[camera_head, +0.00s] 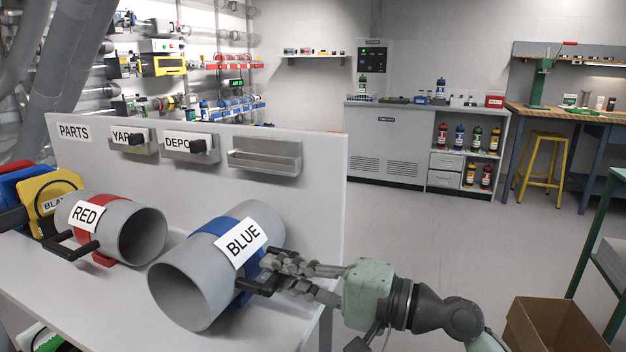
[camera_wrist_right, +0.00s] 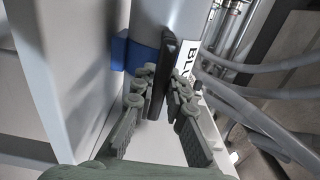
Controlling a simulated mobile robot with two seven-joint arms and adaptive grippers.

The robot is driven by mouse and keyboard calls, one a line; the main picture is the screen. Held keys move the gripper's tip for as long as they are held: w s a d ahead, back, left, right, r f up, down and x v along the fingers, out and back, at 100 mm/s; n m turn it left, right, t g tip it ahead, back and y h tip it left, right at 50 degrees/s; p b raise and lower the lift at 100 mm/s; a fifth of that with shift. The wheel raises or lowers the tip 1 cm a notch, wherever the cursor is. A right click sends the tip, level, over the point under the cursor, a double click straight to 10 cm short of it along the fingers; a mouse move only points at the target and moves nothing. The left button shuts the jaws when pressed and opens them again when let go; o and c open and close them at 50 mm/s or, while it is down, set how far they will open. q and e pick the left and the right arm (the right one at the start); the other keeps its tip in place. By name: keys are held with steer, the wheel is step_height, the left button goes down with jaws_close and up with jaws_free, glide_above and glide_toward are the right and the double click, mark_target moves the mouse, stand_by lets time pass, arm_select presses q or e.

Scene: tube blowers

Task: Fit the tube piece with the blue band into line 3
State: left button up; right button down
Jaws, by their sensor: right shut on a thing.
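The tube piece with the blue band (camera_head: 205,283) is a grey open cylinder with a white label reading BLUE. It lies tilted above or on the parts table, at the right end; I cannot tell if it touches the surface. My right gripper (camera_head: 271,276) is shut on its black handle, on the right side of the tube. In the right wrist view, the fingers (camera_wrist_right: 161,88) are on either side of the black handle (camera_wrist_right: 171,75), with the blue band (camera_wrist_right: 138,55) behind it. My left gripper is not in view. Line 3 cannot be made out.
A tube with a red band (camera_head: 135,232), labelled RED, lies left on the parts table (camera_head: 100,290). Yellow and blue pieces (camera_head: 50,193) are at the far left. An upright panel (camera_head: 315,170) stands behind. A cardboard box (camera_head: 555,328) is at lower right. The middle floor is clear.

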steer(key=shift+r, duration=2.15)
steer(key=shift+d, duration=0.1)
